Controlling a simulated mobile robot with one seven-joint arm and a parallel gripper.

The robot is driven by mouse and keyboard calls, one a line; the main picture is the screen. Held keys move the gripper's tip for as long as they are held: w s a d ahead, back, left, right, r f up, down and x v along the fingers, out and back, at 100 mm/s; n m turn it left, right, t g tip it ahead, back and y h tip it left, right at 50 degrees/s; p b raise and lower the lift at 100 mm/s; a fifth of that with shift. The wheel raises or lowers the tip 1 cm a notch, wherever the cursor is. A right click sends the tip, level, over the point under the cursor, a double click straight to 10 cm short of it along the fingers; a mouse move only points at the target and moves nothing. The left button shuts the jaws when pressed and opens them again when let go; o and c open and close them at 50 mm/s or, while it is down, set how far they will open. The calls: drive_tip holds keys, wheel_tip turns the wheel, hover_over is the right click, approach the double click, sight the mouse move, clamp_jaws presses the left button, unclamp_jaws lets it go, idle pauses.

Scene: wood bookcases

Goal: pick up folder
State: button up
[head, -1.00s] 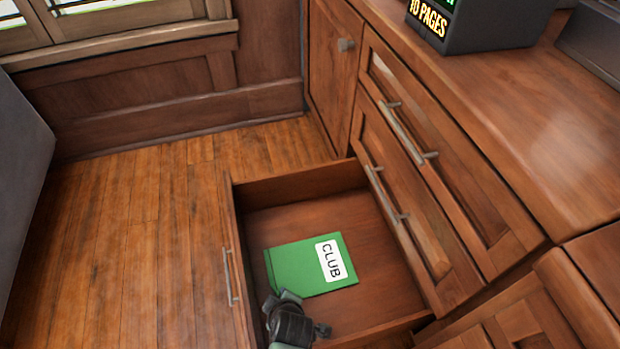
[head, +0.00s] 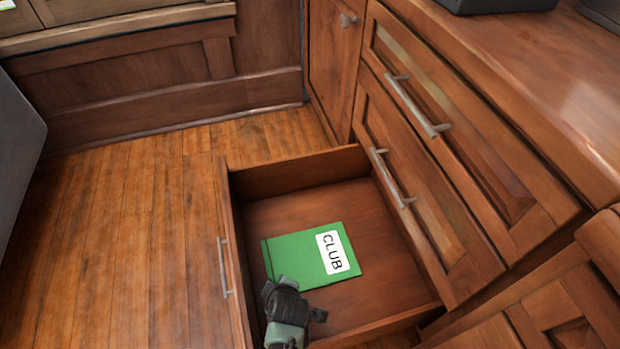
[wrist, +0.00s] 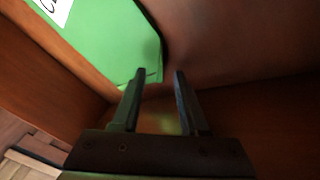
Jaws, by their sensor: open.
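A green folder (head: 298,261) with a white label reading "CLUB" lies flat in an open wooden drawer (head: 400,308). My gripper (head: 278,285) is at the folder's near left corner, inside the drawer's front left part. In the wrist view, the two fingers of my gripper (wrist: 158,78) are apart with nothing held between them. The green folder (wrist: 105,40) fills the upper left there, and its corner edge lies near the left fingertip. Whether that finger touches the folder cannot be told.
The drawer's front panel with a bar handle (head: 223,268) stands left of my gripper. Closed drawers (head: 430,210) and a countertop (head: 540,70) rise on the right. The wooden floor (head: 120,240) at left is clear.

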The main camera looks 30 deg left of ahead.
clamp_jaws()
drive_tip(key=shift+r, duration=0.1)
